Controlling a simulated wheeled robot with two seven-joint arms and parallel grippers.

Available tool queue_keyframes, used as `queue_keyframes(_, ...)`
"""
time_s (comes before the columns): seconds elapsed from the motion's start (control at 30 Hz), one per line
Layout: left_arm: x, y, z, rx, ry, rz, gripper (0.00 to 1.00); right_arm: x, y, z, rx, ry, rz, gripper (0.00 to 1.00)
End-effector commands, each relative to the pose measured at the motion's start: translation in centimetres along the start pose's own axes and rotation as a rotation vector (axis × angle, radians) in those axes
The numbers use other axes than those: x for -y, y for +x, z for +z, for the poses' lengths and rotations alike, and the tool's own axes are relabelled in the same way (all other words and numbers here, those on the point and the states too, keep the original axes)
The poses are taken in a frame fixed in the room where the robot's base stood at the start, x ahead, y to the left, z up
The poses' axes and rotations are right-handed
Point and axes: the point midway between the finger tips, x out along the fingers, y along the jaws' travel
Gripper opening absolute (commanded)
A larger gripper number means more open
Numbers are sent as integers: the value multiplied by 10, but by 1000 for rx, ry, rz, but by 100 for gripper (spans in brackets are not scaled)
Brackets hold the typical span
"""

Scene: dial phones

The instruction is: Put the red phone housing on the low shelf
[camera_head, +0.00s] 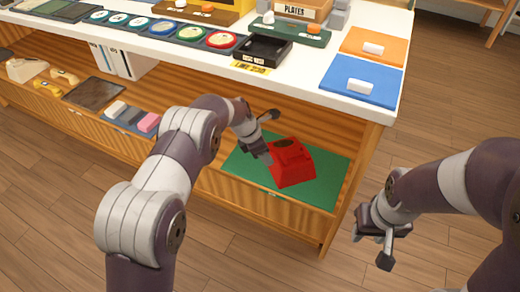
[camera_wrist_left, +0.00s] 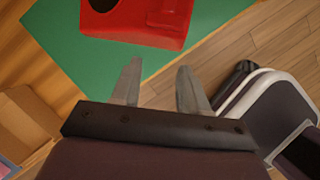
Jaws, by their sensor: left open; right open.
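The red phone housing (camera_head: 291,163) sits on a green mat (camera_head: 325,190) on the low shelf, at its right part, in the head view. It also shows at the top of the left wrist view (camera_wrist_left: 150,22), partly cut off. My left gripper (camera_head: 268,137) is open just beside and above the housing. In the left wrist view its two fingers (camera_wrist_left: 160,82) are apart, with nothing between them, and point towards the housing's near edge. My right gripper (camera_head: 386,250) is open and empty, away from the shelf at the right.
The white counter (camera_head: 310,90) above the shelf holds dials, a black tray (camera_head: 263,50), and orange and blue mats. Further left on the shelf are pink and grey blocks (camera_head: 132,115), a dark mat (camera_head: 95,93), binders and cream phone parts. Open floor lies in front.

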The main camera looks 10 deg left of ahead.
Motion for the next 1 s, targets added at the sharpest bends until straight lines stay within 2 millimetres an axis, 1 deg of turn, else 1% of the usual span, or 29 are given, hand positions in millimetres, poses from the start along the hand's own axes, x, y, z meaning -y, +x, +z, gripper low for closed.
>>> queue_keyframes(0.03,0,-4,-6,-1,-4,0,44,0,-4,0,0,0,0,42)
queue_keyframes(0.1,0,-6,-12,0,-3,0,44,0,-4,0,0,0,0,42)
queue_keyframes(0.27,1,-8,-17,-3,14,1,44,0,-4,0,0,0,0,42)
queue_keyframes(0.33,4,-20,-21,-23,104,6,44,0,-4,0,0,0,0,42)
queue_keyframes(0.37,8,-29,-24,-39,175,8,44,0,-4,0,0,0,0,42)
queue_keyframes(0.47,32,-76,-43,-120,549,4,44,0,-4,0,1,0,0,42)
queue_keyframes(0.5,48,-97,-54,-158,738,-10,44,0,-4,0,0,0,0,42)
queue_keyframes(0.57,76,-127,-74,-210,1022,-42,44,0,-4,0,0,0,0,42)
queue_keyframes(0.6,96,-144,-89,-239,1204,-72,44,0,-4,0,0,0,0,42)
queue_keyframes(0.67,126,-164,-110,-274,1455,-119,44,0,-4,0,0,0,0,42)
queue_keyframes(0.7,145,-175,-123,-290,1602,-153,44,0,-4,0,0,0,0,42)
queue_keyframes(0.8,183,-191,-148,-310,1879,-222,44,0,-4,0,0,0,0,42)
queue_keyframes(0.83,190,-194,-154,-313,1938,-238,44,0,-4,0,0,0,0,42)
queue_keyframes(0.9,203,-197,-162,-314,2024,-264,44,0,-4,0,0,0,0,42)
queue_keyframes(1.0,208,-198,-166,-313,2065,-280,44,0,-4,0,0,0,0,42)
